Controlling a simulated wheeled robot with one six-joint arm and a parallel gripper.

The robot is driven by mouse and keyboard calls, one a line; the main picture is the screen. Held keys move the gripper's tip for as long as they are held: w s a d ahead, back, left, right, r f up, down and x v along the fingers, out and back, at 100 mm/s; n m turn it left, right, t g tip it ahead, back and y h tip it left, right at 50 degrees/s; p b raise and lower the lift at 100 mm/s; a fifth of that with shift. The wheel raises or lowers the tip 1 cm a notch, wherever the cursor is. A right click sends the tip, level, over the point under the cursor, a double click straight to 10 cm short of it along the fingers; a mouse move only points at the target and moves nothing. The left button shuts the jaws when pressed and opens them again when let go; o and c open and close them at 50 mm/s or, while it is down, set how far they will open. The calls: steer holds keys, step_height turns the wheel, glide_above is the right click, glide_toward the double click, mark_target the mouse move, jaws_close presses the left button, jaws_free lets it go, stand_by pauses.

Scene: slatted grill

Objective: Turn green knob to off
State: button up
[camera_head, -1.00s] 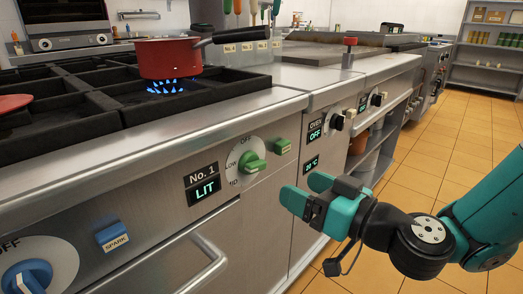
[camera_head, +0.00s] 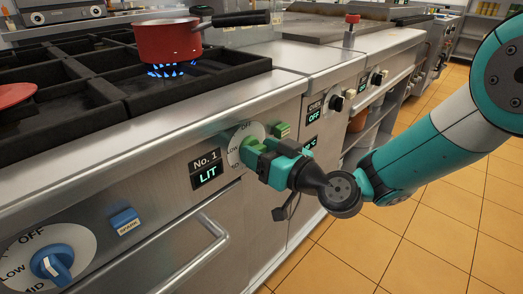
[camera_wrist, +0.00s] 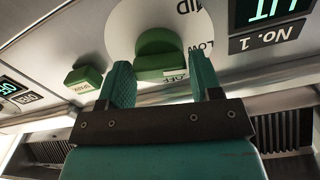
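The green knob (camera_head: 247,142) sits on a white round dial marked OFF, LOW and MID on the stove's front panel. In the head view it is partly hidden behind my gripper (camera_head: 258,158). The wrist view shows the knob (camera_wrist: 158,52) just beyond my open gripper (camera_wrist: 163,82), roughly centred between the two teal fingertips. I cannot tell whether a finger touches it, or which mark it points to. The display (camera_head: 206,168) beside the dial reads "No. 1 LIT". Blue flame (camera_head: 168,70) burns under the red pot (camera_head: 167,40).
A small green button (camera_head: 280,130) is right of the dial; it also shows in the wrist view (camera_wrist: 84,78). A blue knob (camera_head: 52,265) and blue spark button (camera_head: 125,220) are at the lower left. An oven handle (camera_head: 205,250) sticks out below. Tiled floor is clear.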

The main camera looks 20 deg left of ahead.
steer(key=c, duration=0.5)
steer(key=shift+m, duration=0.3)
steer(key=m, duration=0.7)
steer(key=shift+w+p, duration=0.15)
steer(key=shift+p, duration=0.2)
steer(key=shift+d+f+m+p, duration=0.1)
steer(key=shift+m+p, duration=0.7)
steer(key=shift+m, duration=1.25)
steer(key=shift+f+m+p, duration=0.1)
steer(key=shift+m+p, duration=0.65)
steer(key=shift+m, duration=1.6)
